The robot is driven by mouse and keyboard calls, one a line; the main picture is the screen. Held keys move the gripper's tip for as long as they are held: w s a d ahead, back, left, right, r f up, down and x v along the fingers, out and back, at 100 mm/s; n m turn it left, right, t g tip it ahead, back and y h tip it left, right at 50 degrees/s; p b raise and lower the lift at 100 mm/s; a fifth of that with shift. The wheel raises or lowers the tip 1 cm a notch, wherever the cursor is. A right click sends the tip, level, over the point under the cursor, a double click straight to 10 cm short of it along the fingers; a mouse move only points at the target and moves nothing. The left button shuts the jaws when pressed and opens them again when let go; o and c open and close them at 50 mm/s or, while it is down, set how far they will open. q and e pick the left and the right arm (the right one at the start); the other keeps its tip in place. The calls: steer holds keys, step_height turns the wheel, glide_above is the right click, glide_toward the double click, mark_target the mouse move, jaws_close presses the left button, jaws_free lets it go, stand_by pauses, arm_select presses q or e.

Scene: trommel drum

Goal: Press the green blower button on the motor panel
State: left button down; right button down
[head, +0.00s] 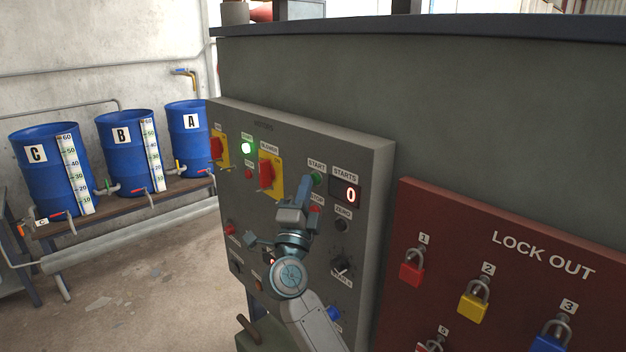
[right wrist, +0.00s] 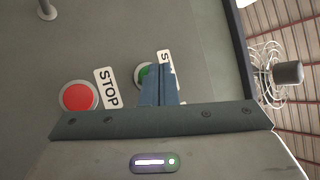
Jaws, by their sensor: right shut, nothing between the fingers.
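The grey motor panel (head: 366,165) stands in the middle of the head view. A green button (head: 317,179) under a START label is on its upper right, with a red STOP button (head: 315,209) below it. My right gripper (head: 306,182) is shut and empty, its fingertips right at the green button. In the right wrist view the shut fingers (right wrist: 160,80) cover part of the green button (right wrist: 139,76) and its label; the red STOP button (right wrist: 78,97) is beside them. I cannot tell whether the fingertips touch the button. My left gripper is not in view.
The panel also has a red-and-yellow BLOWER switch (head: 267,175), a lit green lamp (head: 247,147) and a STARTS display (head: 346,195) reading 0. A red lock-out board (head: 480,225) with padlocks is at the right. Blue barrels (head: 128,150) stand at the left.

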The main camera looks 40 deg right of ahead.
steer(key=shift+d, duration=0.25)
steer(key=shift+a, duration=0.1)
stand_by(0.4)
steer(key=shift+a+p, duration=0.4)
steer(key=shift+a, duration=0.4)
steer(key=a, duration=0.5)
steer(key=shift+s, duration=0.25)
stand_by(0.5)
